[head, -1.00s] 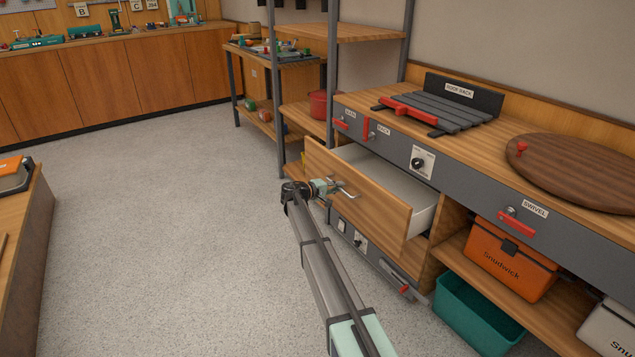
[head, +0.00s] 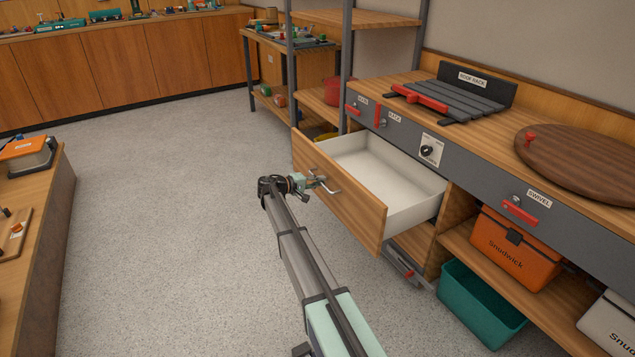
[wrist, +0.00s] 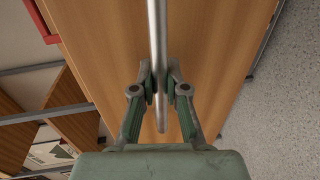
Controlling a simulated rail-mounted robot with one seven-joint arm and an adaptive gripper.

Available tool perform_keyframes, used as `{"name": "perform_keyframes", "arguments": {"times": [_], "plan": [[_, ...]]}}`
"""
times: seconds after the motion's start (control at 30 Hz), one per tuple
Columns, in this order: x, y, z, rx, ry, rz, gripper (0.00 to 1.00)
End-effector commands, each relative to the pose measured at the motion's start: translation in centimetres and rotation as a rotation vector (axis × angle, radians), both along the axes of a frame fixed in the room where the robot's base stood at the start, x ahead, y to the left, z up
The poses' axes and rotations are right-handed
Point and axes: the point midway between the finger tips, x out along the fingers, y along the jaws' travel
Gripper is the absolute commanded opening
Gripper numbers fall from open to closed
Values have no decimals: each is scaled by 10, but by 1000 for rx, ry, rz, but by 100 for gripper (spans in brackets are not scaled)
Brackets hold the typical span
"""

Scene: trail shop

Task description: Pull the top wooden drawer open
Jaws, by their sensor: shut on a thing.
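The top wooden drawer (head: 345,205) stands well out from the grey-fronted counter in the head view, and its white inside (head: 385,180) looks empty. A metal bar handle (head: 325,182) is on its wooden front. My gripper (head: 308,184) is at this handle. In the wrist view the fingers of my gripper (wrist: 159,82) are closed on both sides of the handle bar (wrist: 158,45), with the wooden drawer front (wrist: 205,55) behind it.
A lower metal-handled unit (head: 403,262) is below the drawer. A teal bin (head: 480,305) and an orange cooler (head: 510,245) are to the right. A low wooden bench (head: 45,240) stands at the left. Grey floor (head: 165,220) between is clear.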

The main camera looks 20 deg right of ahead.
Motion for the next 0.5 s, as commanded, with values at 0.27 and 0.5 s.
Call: {"name": "perform_keyframes", "arguments": {"times": [0.27, 0.5], "plan": [[1, 0, 0, 0, 0, 2, 39], [0, 3, 1, 0, 0, 2, 39]]}}
